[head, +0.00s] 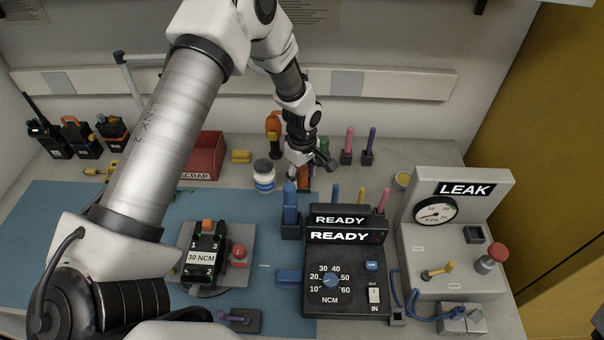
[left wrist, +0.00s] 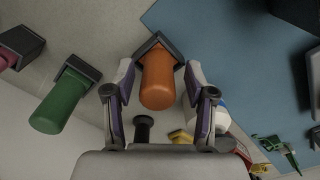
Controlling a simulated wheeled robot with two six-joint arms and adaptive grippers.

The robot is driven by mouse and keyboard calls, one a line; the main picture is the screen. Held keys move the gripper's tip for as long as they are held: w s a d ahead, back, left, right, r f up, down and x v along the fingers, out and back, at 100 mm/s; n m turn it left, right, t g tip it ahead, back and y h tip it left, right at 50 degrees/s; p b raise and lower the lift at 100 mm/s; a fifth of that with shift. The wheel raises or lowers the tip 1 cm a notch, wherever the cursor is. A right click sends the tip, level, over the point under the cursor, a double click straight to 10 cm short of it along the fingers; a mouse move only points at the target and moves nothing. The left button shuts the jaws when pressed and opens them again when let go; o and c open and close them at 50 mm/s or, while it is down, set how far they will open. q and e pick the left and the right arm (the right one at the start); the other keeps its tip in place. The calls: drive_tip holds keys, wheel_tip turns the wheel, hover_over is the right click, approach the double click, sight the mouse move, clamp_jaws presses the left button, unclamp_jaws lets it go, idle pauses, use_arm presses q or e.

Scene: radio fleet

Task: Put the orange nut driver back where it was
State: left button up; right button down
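The orange nut driver (head: 304,180) shows as an orange handle just below my left gripper in the head view, partly covered by it. In the left wrist view the orange handle (left wrist: 158,82) stands in a dark square holder (left wrist: 160,45). My left gripper (left wrist: 159,80) is open, with one finger on each side of the handle and a gap visible on both sides. In the head view my left gripper (head: 314,163) reaches down over the back of the bench. My right gripper is not in view.
A green handle (left wrist: 60,103) in its own holder is beside the orange one. A white jar (head: 264,175) stands left of the gripper. Pink and purple drivers (head: 370,143) stand to the right. The READY console (head: 342,270) is in front; the blue mat (head: 50,220) is mostly clear at left.

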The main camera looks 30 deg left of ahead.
sight(303, 169)
use_arm(q)
drive_tip(key=shift+w, duration=0.2)
wheel_tip(303, 169, up, 11)
drive_tip(key=shift+s+r+b, duration=0.1)
drive_tip(key=shift+r+b, duration=0.05)
drive_tip(key=shift+b, duration=1)
drive_tip(key=shift+r, duration=0.3)
